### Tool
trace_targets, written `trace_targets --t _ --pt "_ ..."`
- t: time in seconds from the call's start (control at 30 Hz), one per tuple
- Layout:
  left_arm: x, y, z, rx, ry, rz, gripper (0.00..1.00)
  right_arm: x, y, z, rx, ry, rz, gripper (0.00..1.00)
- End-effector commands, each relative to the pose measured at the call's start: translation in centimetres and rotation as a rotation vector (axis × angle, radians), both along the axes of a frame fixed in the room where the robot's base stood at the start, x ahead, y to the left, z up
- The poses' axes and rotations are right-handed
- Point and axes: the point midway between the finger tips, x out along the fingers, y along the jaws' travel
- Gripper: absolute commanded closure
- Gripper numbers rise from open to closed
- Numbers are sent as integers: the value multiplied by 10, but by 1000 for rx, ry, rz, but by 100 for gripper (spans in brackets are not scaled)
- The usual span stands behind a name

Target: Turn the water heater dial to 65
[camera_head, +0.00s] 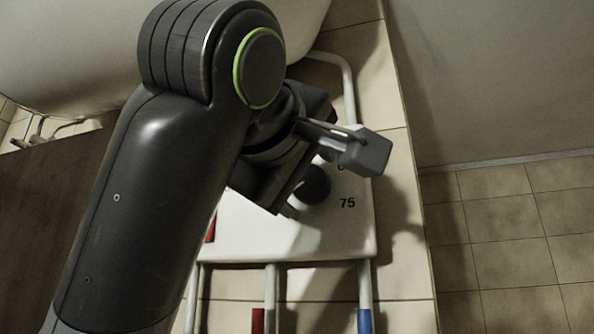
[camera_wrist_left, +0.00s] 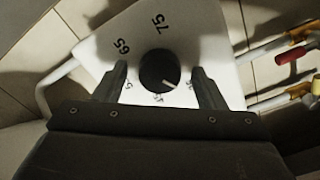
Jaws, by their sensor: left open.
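The water heater's white panel (camera_head: 345,238) carries a round black dial (camera_head: 314,186), partly covered by my left gripper in the head view. In the left wrist view the dial (camera_wrist_left: 158,66) sits between the two fingers, with printed numbers around it. The 75 mark (camera_wrist_left: 160,24) is at the top and the 65 mark (camera_wrist_left: 122,46) at the upper left; other numbers are small or partly hidden. The dial's white pointer line (camera_wrist_left: 170,85) points to the lower right. My left gripper (camera_wrist_left: 158,72) is open, its fingers on either side of the dial. Contact cannot be told. My right gripper is not in view.
Pipes run below the panel, one with a red band (camera_head: 257,320) and one with a blue band (camera_head: 364,322). The white tank (camera_head: 70,50) is above. A dark brown surface (camera_head: 45,225) is at the left; tiled floor (camera_head: 510,245) lies at the right.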

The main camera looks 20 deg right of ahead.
Motion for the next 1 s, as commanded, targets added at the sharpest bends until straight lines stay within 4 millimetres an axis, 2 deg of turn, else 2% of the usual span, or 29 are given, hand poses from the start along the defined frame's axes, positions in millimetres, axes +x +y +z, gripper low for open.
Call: trace_targets --t 0.33,0.67,1.0 --pt "3 -2 -1 0 0 0 37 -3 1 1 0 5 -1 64" --pt "3 -1 0 0 0 0 80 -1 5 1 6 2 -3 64" --pt "2 -1 -1 40 -28 1 80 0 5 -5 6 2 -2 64"
